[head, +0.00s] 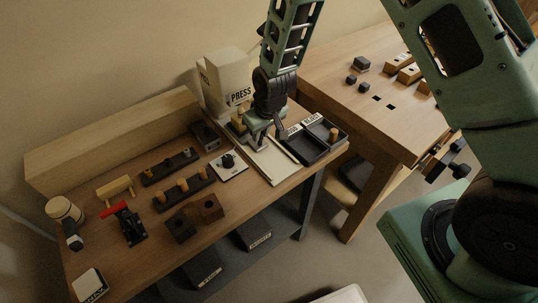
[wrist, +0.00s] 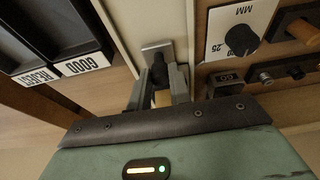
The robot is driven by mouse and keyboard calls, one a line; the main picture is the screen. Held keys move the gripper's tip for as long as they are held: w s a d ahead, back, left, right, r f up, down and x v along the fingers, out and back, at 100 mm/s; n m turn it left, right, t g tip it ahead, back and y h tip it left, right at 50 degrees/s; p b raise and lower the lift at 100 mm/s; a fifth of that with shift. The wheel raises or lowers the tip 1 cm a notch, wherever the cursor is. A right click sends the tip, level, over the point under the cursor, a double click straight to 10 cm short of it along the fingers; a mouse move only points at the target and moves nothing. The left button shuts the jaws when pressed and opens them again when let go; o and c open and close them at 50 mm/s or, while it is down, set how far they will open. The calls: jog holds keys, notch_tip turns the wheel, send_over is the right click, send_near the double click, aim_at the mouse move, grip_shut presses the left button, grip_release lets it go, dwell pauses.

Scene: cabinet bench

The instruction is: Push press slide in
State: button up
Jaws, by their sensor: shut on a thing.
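The press (head: 224,84) is a pale housing marked PRESS at the back of the bench. A pale slide track (head: 282,167) with side rails runs from it toward the front edge; it also shows in the wrist view (wrist: 147,18). My gripper (head: 259,144) is low at the track's press end, pointing down. In the wrist view my gripper (wrist: 160,88) has its fingers on either side of a dark upright handle (wrist: 158,70) and is shut on it. The handle stands on a grey slide plate (wrist: 157,48). The fingers hide most of the slide in the head view.
A dial plate (head: 228,166) and peg racks (head: 184,190) stand to the left. A second table (head: 370,110) is at the right.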

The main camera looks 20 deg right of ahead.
jog(key=shift+w+r, duration=0.1)
jog(key=shift+w, duration=0.15)
jog(key=shift+w+a+t+b, duration=0.25)
jog(key=shift+w+t+b, duration=0.4)
jog(key=shift+b, duration=0.35)
jog(key=shift+w+a, duration=0.1)
jog(key=shift+w, duration=0.15)
jog(key=shift+r, duration=0.1)
jog(key=o, duration=0.7)
jog(key=shift+w, duration=0.1)
jog(key=shift+s+p+v, duration=0.1)
jog(key=shift+p+v, duration=0.95)
jog(key=shift+v, duration=0.7)
jog(key=shift+s+p+v, duration=0.15)
jog(key=shift+p+v, duration=0.9)
jog(key=shift+v, duration=0.65)
